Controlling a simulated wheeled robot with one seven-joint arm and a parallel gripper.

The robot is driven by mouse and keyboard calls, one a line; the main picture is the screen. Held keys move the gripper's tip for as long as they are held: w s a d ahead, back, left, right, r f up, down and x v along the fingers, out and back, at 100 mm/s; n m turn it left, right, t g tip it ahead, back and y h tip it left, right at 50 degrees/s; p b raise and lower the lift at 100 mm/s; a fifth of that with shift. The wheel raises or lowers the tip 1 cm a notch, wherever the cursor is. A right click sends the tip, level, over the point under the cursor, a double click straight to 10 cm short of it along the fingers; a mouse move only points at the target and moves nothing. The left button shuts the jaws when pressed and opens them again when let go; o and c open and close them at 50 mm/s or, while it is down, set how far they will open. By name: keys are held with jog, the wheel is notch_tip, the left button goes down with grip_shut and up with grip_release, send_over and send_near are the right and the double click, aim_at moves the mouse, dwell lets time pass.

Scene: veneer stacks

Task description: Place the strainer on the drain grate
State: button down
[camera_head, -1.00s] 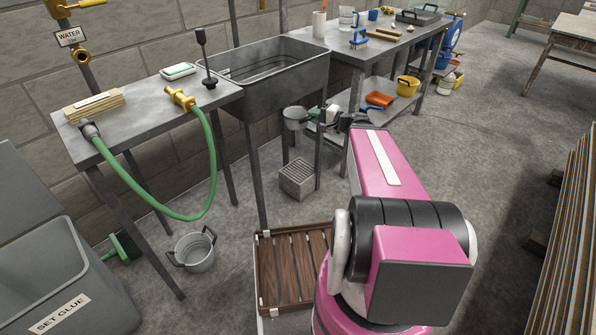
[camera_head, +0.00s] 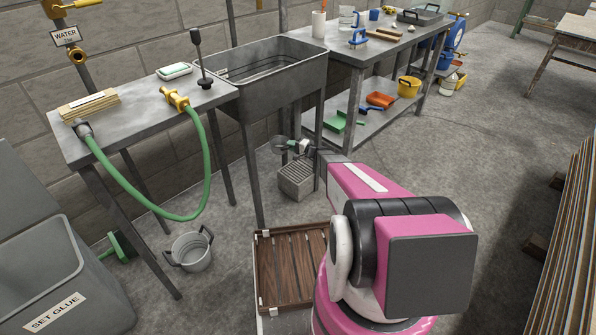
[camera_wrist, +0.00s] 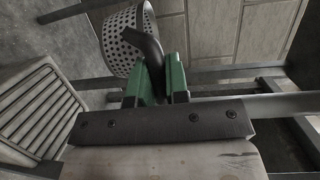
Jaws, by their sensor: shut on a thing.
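The strainer is a grey metal cup with a perforated wall (camera_wrist: 122,42) and a dark bent handle (camera_wrist: 152,52). My gripper (camera_wrist: 157,80) is shut on the handle between its green fingers. In the head view the strainer (camera_head: 282,143) is small and partly hidden, held out under the sink at the end of my arm. The drain grate appears to be the slatted grey top (camera_wrist: 32,112) of a box on the floor, at the left of the wrist view. It also shows in the head view (camera_head: 296,172), just below my gripper. The strainer is apart from it.
The sink (camera_head: 270,85) stands above on metal legs close to my gripper. A shelf (camera_head: 375,118) with a green dustpan (camera_head: 343,124) is to the right. A grey bucket (camera_head: 190,252) and slatted wooden tray (camera_head: 290,270) are nearer. Floor right of my arm is clear.

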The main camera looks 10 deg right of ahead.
notch_tip(320, 180, down, 6)
jog(key=w+f, duration=0.1)
jog(key=w, duration=0.1)
jog(key=shift+s+d+f, duration=0.15)
jog(key=shift+d+f, duration=1.5)
jog(key=shift+d, duration=0.05)
jog(key=shift+s+d+f, duration=0.2)
jog(key=shift+d+f, duration=1.5)
jog(key=shift+s+d+f, duration=0.15)
jog(key=shift+d+f, duration=1.5)
jog(key=shift+d, duration=0.05)
jog(key=c, duration=1.1)
grip_release()
